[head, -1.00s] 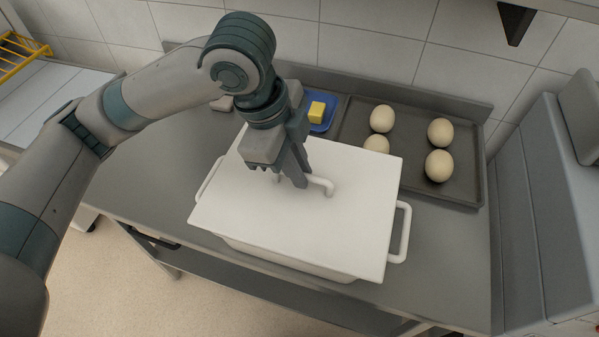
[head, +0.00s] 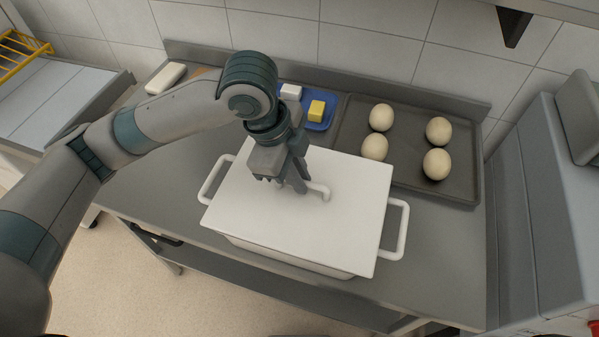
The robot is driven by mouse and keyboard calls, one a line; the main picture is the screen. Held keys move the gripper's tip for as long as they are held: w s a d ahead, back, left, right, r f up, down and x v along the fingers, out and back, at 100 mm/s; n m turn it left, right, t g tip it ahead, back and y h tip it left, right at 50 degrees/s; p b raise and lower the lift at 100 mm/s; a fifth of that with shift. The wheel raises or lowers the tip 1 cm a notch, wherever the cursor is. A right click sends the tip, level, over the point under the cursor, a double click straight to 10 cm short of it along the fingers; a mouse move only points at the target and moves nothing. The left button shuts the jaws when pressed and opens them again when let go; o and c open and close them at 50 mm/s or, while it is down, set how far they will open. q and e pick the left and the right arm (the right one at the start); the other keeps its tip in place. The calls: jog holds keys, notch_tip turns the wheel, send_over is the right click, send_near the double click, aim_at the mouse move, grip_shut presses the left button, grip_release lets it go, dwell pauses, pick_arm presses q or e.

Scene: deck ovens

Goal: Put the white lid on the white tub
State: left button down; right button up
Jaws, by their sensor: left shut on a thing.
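The white lid (head: 250,208) is a flat rectangle with a bar handle (head: 322,190) on top. It is over the white tub (head: 290,262) and covers its opening. The tub stands on the steel table, with its loop handles showing at the left (head: 212,181) and right (head: 402,232). My left gripper (head: 292,186) is shut on the lid's handle and hides part of it. Whether the lid rests on the rim or hangs just above it, I cannot tell. My right gripper is not in view.
A dark tray (head: 462,190) with several pale dough balls (head: 437,164) stands behind and right of the tub. A blue tray (head: 328,121) with a yellow block (head: 317,110) and a white block (head: 291,91) is behind. The table (head: 150,190) is bare at left.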

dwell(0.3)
pick_arm(q)
jog(key=shift+f, duration=0.4)
jog(key=c, duration=1.8)
grip_release()
jog(key=shift+r, duration=0.15)
